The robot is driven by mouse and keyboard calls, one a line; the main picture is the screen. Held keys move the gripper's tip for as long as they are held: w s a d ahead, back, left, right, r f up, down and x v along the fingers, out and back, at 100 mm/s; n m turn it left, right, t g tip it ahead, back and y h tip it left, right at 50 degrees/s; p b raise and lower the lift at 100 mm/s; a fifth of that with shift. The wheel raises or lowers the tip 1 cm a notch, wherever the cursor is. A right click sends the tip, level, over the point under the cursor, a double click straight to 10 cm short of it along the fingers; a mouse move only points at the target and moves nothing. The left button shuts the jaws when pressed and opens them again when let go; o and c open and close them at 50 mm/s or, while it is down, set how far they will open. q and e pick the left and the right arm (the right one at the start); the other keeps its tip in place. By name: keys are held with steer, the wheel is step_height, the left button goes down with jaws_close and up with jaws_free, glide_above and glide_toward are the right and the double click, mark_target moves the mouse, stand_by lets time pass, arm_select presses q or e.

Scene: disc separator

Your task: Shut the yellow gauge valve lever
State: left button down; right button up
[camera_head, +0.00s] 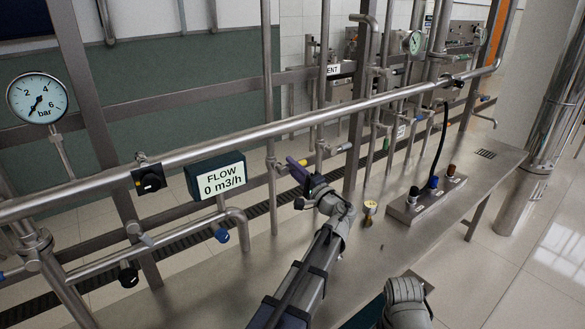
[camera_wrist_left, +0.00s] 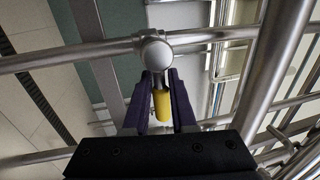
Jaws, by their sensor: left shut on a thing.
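The yellow gauge valve lever (camera_wrist_left: 162,105) shows in the left wrist view between the two dark purple fingers of my left gripper (camera_wrist_left: 163,95), which is shut on it. The lever hangs from a round grey valve knob (camera_wrist_left: 156,52) on a steel pipe. In the head view my left gripper (camera_head: 298,171) is at the vertical pipe right of the flow display, and its fingers largely hide the held lever.
A long steel pipe (camera_head: 222,137) crosses above the gripper. A flow display (camera_head: 217,177) reading 0 m3/h is to its left, and a bar gauge (camera_head: 38,98) is far left. A box with coloured knobs (camera_head: 424,198) sits on the bench (camera_head: 375,248).

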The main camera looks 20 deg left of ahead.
stand_by(0.3)
arm_select(q)
steer(key=c, duration=0.7)
jaws_free()
steer(key=shift+c, duration=0.2)
steer(key=b+v, duration=0.1)
steer(key=v, duration=0.6)
steer(key=shift+s+d+b, duration=0.2)
steer(key=shift+d+b, duration=0.1)
steer(key=shift+d, duration=0.05)
steer(key=shift+f, duration=0.1)
